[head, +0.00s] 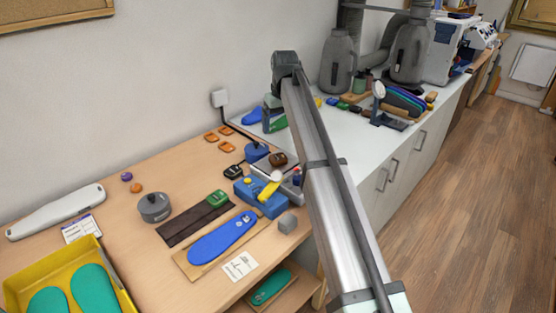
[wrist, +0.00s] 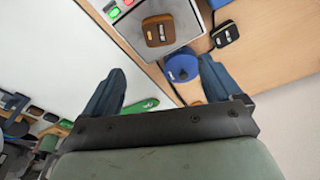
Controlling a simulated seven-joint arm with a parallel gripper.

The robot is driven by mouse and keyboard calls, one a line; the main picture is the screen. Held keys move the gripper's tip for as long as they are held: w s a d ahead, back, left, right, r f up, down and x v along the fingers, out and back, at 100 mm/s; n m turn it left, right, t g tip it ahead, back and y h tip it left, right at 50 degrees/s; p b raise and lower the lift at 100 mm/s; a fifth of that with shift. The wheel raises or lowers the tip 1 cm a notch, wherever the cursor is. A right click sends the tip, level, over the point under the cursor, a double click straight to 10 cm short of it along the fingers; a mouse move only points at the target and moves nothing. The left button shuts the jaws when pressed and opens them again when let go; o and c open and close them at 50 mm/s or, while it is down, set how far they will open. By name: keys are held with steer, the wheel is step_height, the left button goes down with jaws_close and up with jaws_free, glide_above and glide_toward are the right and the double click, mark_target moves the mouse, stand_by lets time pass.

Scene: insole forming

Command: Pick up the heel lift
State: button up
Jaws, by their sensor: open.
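Several small wedge-like pieces could be the heel lift; I cannot tell which by name. A brown labelled piece (head: 278,159) sits on a grey device, and it also shows in the wrist view (wrist: 158,31). A black labelled piece (head: 233,172) lies on the wood to its left and shows in the wrist view (wrist: 225,34). A green labelled piece (head: 217,198) lies on a dark strip. In the wrist view my gripper (wrist: 162,65) is open and empty, above the bench, with the brown piece beyond its fingertips. In the head view its fingers are hidden.
A blue round object (wrist: 182,68) shows near the right finger. A blue and yellow tool (head: 260,193), a grey canister (head: 154,207) and a blue insole (head: 222,238) stand or lie on the wooden bench. Orange pieces (head: 226,147) lie near the wall. A white worktop (head: 345,135) adjoins.

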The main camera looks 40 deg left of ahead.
glide_above(278, 157)
steer(key=f, duration=0.8)
steer(key=shift+d, duration=0.25)
steer(key=shift+a+f, duration=0.15)
steer(key=shift+f, duration=2.4)
steer(key=shift+c, duration=0.3)
steer(key=c, duration=1.2)
steer(key=shift+o, duration=0.2)
steer(key=shift+r, duration=0.1)
